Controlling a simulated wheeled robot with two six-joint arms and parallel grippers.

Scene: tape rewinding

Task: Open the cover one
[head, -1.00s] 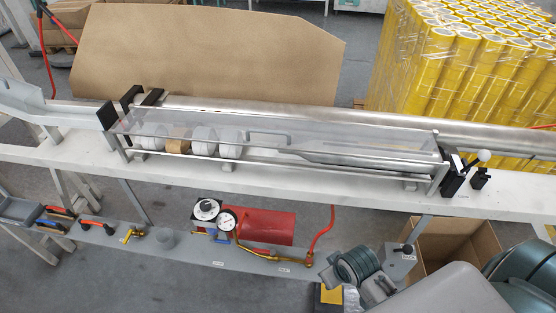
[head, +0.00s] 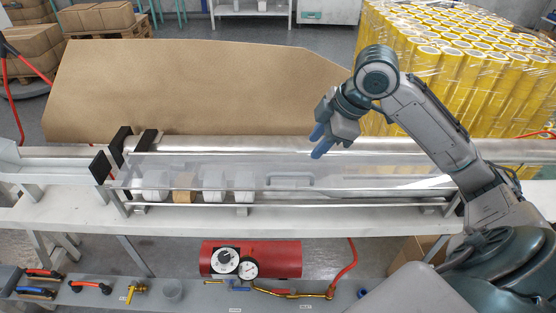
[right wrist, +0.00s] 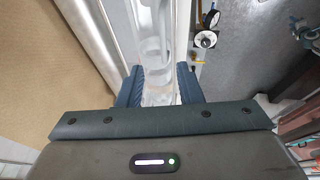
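A clear cover (head: 345,179) lies closed along the long machine on the white bench. It has a grey handle (head: 290,182) near its middle. Under it are several tape rolls, white ones (head: 214,184) and a brown one (head: 184,186). My right gripper (head: 318,146) is raised above the cover, right of the handle, with blue fingers pointing down. In the right wrist view its fingers (right wrist: 158,88) are spread apart with nothing between them, and the clear cover shows beyond. My left gripper is not in view.
A metal roller (head: 235,144) runs behind the cover, with black brackets (head: 120,145) at its left end. A brown cardboard sheet (head: 190,90) stands behind. Yellow rolls (head: 500,75) are stacked at back right.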

